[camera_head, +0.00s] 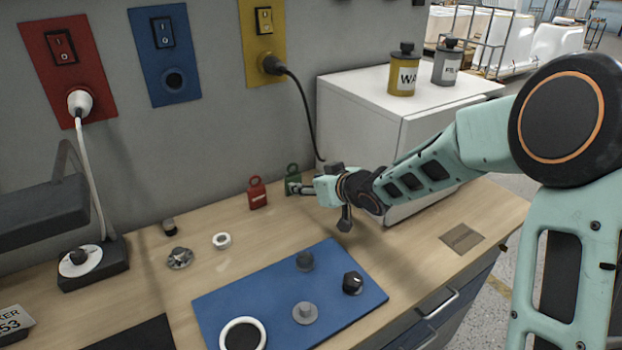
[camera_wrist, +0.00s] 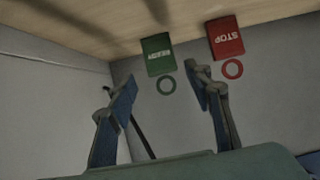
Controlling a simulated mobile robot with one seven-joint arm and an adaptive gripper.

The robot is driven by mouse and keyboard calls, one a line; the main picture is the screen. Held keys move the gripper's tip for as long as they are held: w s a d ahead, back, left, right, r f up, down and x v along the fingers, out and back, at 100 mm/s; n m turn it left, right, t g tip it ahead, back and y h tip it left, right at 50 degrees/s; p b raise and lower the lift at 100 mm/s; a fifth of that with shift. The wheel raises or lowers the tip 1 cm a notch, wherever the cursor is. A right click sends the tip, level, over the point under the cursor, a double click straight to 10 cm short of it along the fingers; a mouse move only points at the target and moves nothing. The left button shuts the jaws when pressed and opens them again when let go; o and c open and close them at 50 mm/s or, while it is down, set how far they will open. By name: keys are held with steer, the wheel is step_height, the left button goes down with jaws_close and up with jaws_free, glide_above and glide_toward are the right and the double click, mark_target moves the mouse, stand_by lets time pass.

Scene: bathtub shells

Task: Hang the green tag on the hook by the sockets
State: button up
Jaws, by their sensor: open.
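The green tag (camera_head: 292,181) stands upright on the wooden worktop near the wall, its ring at the top. In the wrist view the green tag (camera_wrist: 158,55) appears upside down, with a green ring and white lettering. My gripper (camera_head: 299,188) is at the tag, partly covering it in the head view. In the wrist view my gripper (camera_wrist: 161,77) is open, its fingers apart, with the tag just beyond and between the tips. The sockets are on a red panel (camera_head: 91,62), a blue panel (camera_head: 183,55) and a yellow panel (camera_head: 280,40). I cannot make out a hook.
A red STOP tag (camera_head: 257,196) stands close left of the green one; it is close beside the right-hand finger in the wrist view (camera_wrist: 225,38). A white cabinet (camera_head: 358,115) stands close on the right. A black cable (camera_head: 304,110) hangs behind. A blue mat (camera_head: 225,300) with round parts lies in front.

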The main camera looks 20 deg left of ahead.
mark_target(294, 181)
steer(key=b+x, duration=0.2)
steer(key=x, duration=0.5)
steer(key=shift+w+a, duration=0.2)
steer(key=shift+c, duration=0.5)
stand_by(0.7)
steer(key=c, duration=0.9)
steer(key=shift+o, duration=0.2)
steer(key=shift+r+p, duration=2.7)
steer(key=shift+r, duration=0.3)
